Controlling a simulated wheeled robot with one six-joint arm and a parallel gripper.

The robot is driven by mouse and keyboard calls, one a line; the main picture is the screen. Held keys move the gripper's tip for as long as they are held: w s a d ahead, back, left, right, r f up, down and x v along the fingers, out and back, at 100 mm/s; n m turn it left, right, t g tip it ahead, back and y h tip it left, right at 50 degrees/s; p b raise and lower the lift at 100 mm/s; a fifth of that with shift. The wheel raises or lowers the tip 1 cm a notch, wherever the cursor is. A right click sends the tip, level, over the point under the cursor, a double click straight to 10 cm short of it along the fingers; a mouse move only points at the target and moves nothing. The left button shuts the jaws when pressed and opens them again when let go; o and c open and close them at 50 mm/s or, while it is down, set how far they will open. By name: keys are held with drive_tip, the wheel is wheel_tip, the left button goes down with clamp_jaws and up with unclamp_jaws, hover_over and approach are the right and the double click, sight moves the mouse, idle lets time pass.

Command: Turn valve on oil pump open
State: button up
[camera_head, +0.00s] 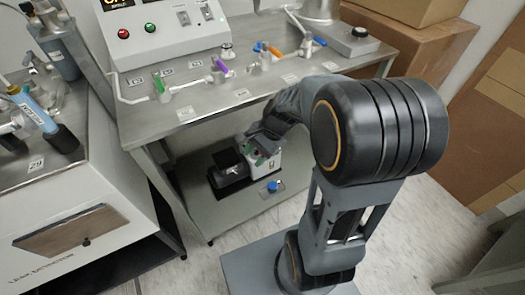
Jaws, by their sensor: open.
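The oil pump appears to be the black and white unit (231,174) on the lower shelf of the steel table. A small green part, possibly its valve handle (248,149), shows at the top of its white section. My arm reaches under the tabletop, and my gripper (256,142) is open right at the top of the pump. The fingertips are small and partly hidden, so I cannot tell whether they touch the green part or stand around it. A blue-knobbed fitting (273,186) is on the shelf to the right of the pump.
The tabletop (205,110) overhangs the pump and carries pipes with green, purple, orange and blue valve handles. A control box (165,40) stands at its back. A leak detector cabinet (75,240) is at left. Cardboard boxes (490,120) are at right.

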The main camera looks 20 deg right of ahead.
drive_tip(key=w+d+f+m+t+y+b, duration=0.1)
drive_tip(key=w+d+f+m+t+y, duration=0.2)
drive_tip(key=w+f+m, duration=0.35)
drive_tip(key=w+d+f+m+t+y+b, duration=0.15)
drive_tip(key=w+d+f+m, duration=0.25)
drive_tip(key=f+m, duration=0.55)
drive_tip(key=w+d+f+m+t+h+b, duration=0.1)
drive_tip(key=w+d+f+m+t+h, duration=0.15)
drive_tip(key=d+f+m+t, duration=1.2)
drive_tip(key=w+a+m+g+b, duration=0.1)
drive_tip(key=w+a+g, duration=0.1)
drive_tip(key=w, duration=0.1)
drive_tip(key=w+a+m+g+b, duration=0.1)
drive_tip(key=w+a+m+g, duration=0.1)
drive_tip(key=w+a, duration=0.1)
drive_tip(key=w+a+f+m+g+b, duration=0.1)
drive_tip(key=w+a+g, duration=0.1)
drive_tip(key=w+a, duration=0.1)
drive_tip(key=shift+w+a+h, duration=0.1)
drive_tip(key=shift+w+h, duration=0.1)
drive_tip(key=shift+h, duration=0.1)
drive_tip(key=shift+b+x, duration=0.3)
drive_tip(key=shift+x, duration=0.75)
drive_tip(key=shift+r, duration=0.15)
drive_tip(key=shift+c, duration=0.5)
clamp_jaws()
